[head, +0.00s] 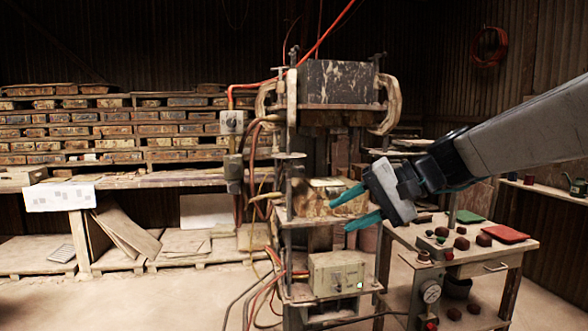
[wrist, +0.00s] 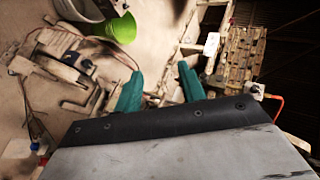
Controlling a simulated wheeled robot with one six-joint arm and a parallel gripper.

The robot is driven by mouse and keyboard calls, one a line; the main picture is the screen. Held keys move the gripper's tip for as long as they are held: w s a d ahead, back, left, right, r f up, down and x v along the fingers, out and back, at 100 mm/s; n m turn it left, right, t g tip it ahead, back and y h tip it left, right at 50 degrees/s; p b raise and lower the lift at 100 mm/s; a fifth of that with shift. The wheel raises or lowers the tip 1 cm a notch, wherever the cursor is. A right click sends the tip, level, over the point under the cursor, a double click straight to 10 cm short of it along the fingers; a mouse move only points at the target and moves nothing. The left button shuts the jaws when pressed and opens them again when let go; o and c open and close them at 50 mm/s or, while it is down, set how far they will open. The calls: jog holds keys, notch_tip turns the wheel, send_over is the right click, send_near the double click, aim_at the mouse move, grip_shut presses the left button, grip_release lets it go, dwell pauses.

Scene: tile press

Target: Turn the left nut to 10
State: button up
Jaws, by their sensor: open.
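The press (head: 338,85) stands in the middle of the head view, with upright rods at its sides. A flat, pale disc-like part (head: 290,155) sits on the left rod and may be the left nut; no number or mark is readable on it. My gripper (head: 340,216) has teal fingers spread apart, with nothing between them. It is at the right front of the press, pointing left, apart from the disc and lower than it. The wrist view also shows the open fingers (wrist: 159,72), but I cannot make out the nut there.
A control box (head: 337,273) is low on the press, with hoses and cables around it. A wooden table (head: 480,252) with red and green pads and dark lumps stands at right. Stacked tiles (head: 75,130) line the back left. Floor at front left is clear.

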jog(key=w+a+r+m+t+y, duration=0.2)
jog(key=w+a+y, duration=0.15)
jog(key=w, duration=0.85)
jog(key=m+t+y, duration=0.2)
jog(key=m+t, duration=0.2)
send_near(294, 167)
jog(key=x, duration=1)
jog(key=shift+s, duration=0.1)
jog(key=shift+c, duration=0.2)
grip_shut()
